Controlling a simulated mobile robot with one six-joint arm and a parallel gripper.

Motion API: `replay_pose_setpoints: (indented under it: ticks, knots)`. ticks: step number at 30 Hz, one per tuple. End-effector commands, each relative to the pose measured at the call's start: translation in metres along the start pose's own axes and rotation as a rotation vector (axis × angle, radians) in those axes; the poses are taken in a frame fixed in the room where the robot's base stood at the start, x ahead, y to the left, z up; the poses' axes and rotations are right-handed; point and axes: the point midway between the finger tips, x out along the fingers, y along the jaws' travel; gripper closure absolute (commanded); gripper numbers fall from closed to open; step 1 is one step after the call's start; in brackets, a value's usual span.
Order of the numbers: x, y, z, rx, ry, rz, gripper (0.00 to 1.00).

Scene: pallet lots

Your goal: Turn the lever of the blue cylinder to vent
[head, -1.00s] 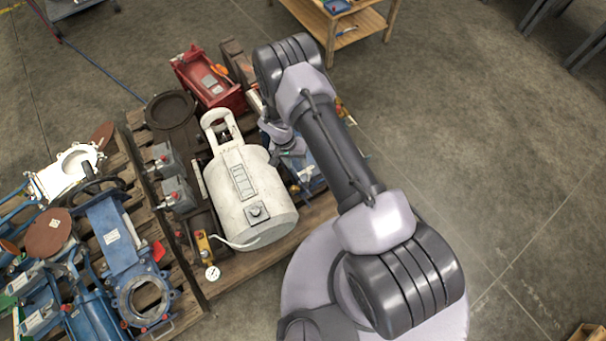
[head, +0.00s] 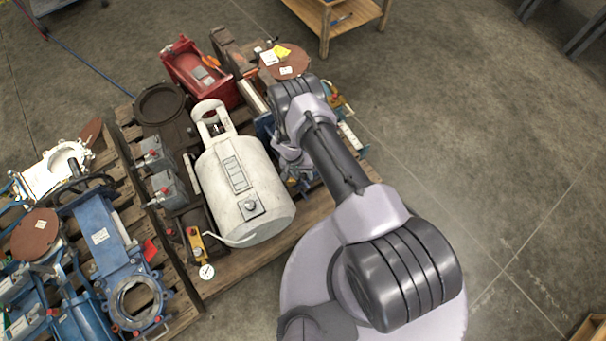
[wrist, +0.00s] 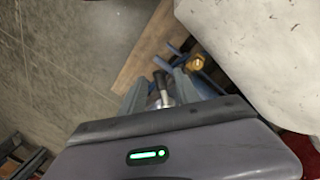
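My gripper (wrist: 157,90) points down beside the white tank, with its two dark fingers apart in the wrist view. A dark rod with a silvery end (wrist: 161,92) shows between the fingers; I cannot tell whether they touch it, or whether it is the lever. Blue metal parts (wrist: 176,58) and a brass fitting (wrist: 196,62) lie just beyond the fingertips. In the head view, blue parts (head: 264,126) show beside my wrist, which hides most of that area. The blue cylinder's body and the vent mark cannot be made out.
The large white tank (head: 243,185) lies close to the left of my gripper. A red housing (head: 198,72), a brown disc (head: 284,62) and grey boxes (head: 168,188) share the pallet (head: 222,272). Another pallet with blue valves (head: 113,240) stands left.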

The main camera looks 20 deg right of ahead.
Motion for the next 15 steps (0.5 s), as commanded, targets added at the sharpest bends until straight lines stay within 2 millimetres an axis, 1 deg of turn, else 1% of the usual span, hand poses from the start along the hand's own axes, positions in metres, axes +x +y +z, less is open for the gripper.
replay_pose_setpoints:
  ticks: [2,5,6,8,15]
  knots:
    - [-0.0004,0.0000,0.0000,0.000,0.000,0.000,0.62]
    - [-0.0005,0.0000,0.0001,0.000,0.000,0.000,0.80]
    - [-0.0005,0.0000,0.0001,0.000,0.000,0.000,0.88]
    - [-0.0005,0.0000,0.0001,0.000,0.000,0.000,0.99]
    - [-0.0006,0.0000,0.0001,0.000,0.000,0.000,1.00]
